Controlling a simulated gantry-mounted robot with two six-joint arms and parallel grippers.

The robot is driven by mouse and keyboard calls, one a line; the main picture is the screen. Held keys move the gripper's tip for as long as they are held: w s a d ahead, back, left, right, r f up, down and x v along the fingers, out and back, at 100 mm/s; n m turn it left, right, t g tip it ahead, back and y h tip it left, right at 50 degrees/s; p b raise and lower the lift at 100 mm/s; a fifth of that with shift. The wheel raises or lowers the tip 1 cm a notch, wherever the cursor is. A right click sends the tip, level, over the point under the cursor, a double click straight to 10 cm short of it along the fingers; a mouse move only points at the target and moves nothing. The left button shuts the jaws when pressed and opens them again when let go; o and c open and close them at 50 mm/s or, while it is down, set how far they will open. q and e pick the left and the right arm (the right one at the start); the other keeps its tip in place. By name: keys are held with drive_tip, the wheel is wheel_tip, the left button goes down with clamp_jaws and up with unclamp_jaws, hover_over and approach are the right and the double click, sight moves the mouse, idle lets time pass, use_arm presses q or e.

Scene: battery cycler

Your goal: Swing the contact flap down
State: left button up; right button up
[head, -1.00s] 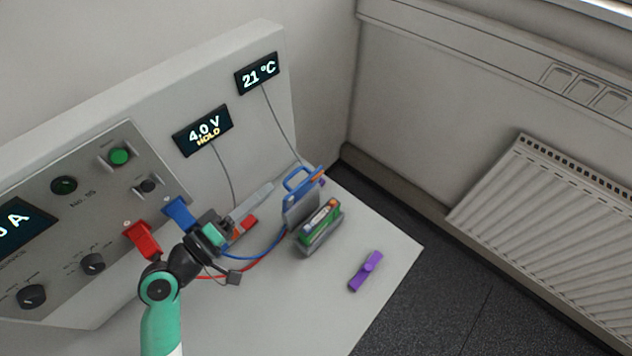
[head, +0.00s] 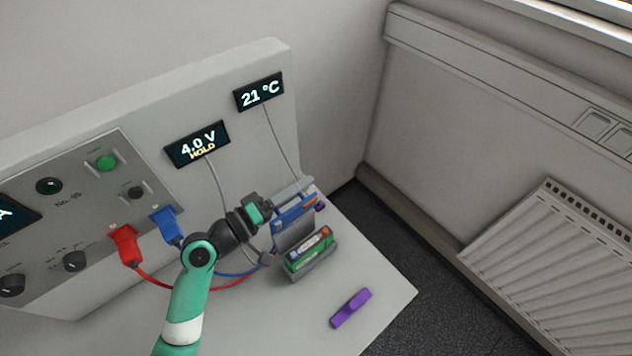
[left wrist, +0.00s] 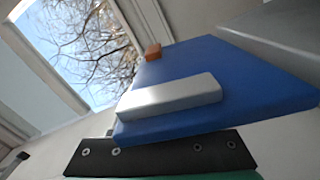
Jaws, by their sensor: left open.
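The contact flap (head: 294,229) stands raised behind the battery holder in the head view. It has a grey lower plate and a blue upper part with an orange piece. In the left wrist view its blue part (left wrist: 265,88) is very close and fills much of the picture. Contact is unclear, and the blue loop handle is mostly hidden. A battery cell (head: 307,247) lies in the green and grey holder (head: 311,268) in front of the flap. My right gripper is out of view.
A purple object (head: 351,307) lies on the white bench right of the holder. Red (head: 160,285) and blue cables run from the panel's plugs towards the holder. The 4.0 V display (head: 197,145) hangs behind my arm.

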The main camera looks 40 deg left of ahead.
use_arm(q)
drive_tip(key=shift+s, duration=0.15)
drive_tip(key=shift+a, duration=0.1)
drive_tip(key=shift+c, duration=0.8)
clamp_jaws()
drive_tip(key=shift+f, duration=0.15)
